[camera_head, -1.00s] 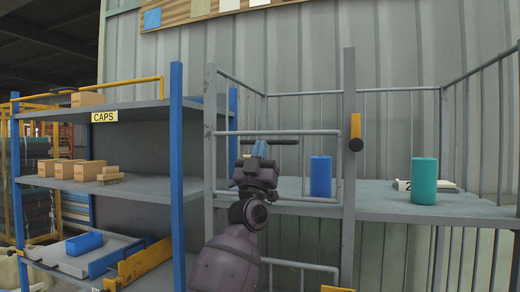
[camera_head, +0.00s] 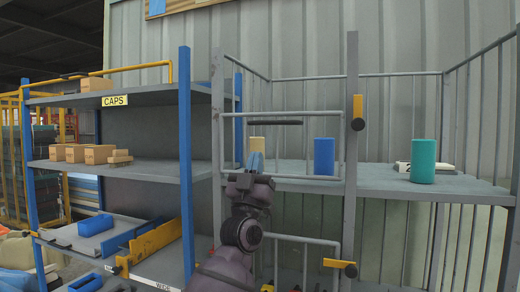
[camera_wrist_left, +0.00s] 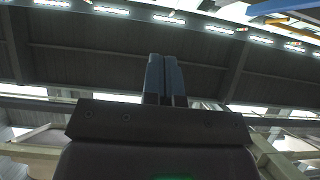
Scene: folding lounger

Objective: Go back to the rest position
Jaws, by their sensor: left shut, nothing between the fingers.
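My left gripper (camera_head: 256,163) stands upright in the middle of the head view, in front of the grey barred rack. Its bluish fingers are together with nothing between them. In the left wrist view the closed fingers (camera_wrist_left: 165,80) point up towards the ceiling and hold nothing. My right gripper is in neither view.
A grey rack shelf (camera_head: 440,186) bears a blue cylinder (camera_head: 324,157), a teal cylinder (camera_head: 423,161) and a tan object (camera_head: 257,144) behind my gripper. The left shelf unit, labelled CAPS (camera_head: 114,101), holds cardboard boxes (camera_head: 98,154) and a blue bin (camera_head: 95,225). Grey bars stand close around my gripper.

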